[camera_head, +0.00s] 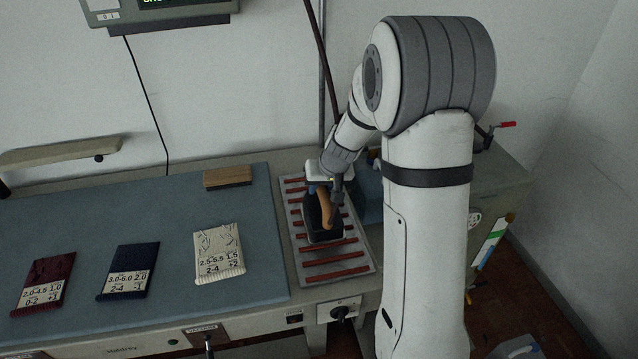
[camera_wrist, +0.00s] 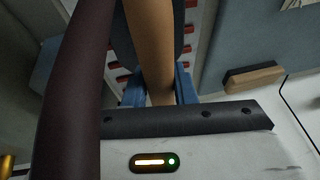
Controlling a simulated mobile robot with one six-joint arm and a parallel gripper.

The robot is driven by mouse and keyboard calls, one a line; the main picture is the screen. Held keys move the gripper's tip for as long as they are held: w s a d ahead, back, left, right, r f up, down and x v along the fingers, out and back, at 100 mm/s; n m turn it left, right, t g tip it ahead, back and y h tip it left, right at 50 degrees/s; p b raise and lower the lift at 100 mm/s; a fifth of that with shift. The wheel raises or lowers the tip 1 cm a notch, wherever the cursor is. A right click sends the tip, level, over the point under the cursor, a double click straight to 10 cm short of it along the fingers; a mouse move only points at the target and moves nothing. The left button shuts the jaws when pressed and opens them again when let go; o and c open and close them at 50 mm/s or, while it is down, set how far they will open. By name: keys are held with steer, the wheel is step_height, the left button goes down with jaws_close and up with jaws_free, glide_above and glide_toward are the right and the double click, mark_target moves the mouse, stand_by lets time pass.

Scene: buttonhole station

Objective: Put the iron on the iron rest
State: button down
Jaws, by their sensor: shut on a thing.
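The iron (camera_head: 317,232) is dark with a tan-brown handle and sits over the middle of the iron rest. The iron rest (camera_head: 352,262) is a pale metal plate with several red-brown strips. My gripper (camera_head: 328,196) is shut on the iron's handle from above. In the wrist view the tan handle (camera_wrist: 150,45) runs between the blue fingers of my gripper (camera_wrist: 160,90). Part of the rest's red strips (camera_wrist: 190,30) shows beside it there. The iron's underside is hidden, so I cannot tell whether it touches the strips.
A blue-grey mat (camera_head: 180,255) left of the rest holds a maroon cloth (camera_head: 42,283), a navy cloth (camera_head: 128,271) and a cream cloth (camera_head: 219,252) with labels. A wooden block (camera_head: 228,177) lies at its back edge. A dark hose (camera_head: 322,62) hangs behind the rest.

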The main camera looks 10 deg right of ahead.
steer(key=shift+w+r, duration=0.1)
steer(key=c, duration=1.2)
jaws_free()
steer(key=v, duration=1.2)
steer(key=shift+g+h, duration=0.6)
steer(key=shift+h, duration=0.3)
steer(key=s, duration=0.8)
steer(key=s+a+r, duration=0.1)
steer(key=s, duration=0.7)
steer(key=s+a+r, duration=0.1)
steer(key=s, duration=0.7)
steer(key=shift+s+r+b, duration=0.2)
steer(key=shift+s+b, duration=0.1)
steer(key=shift+b, duration=0.1)
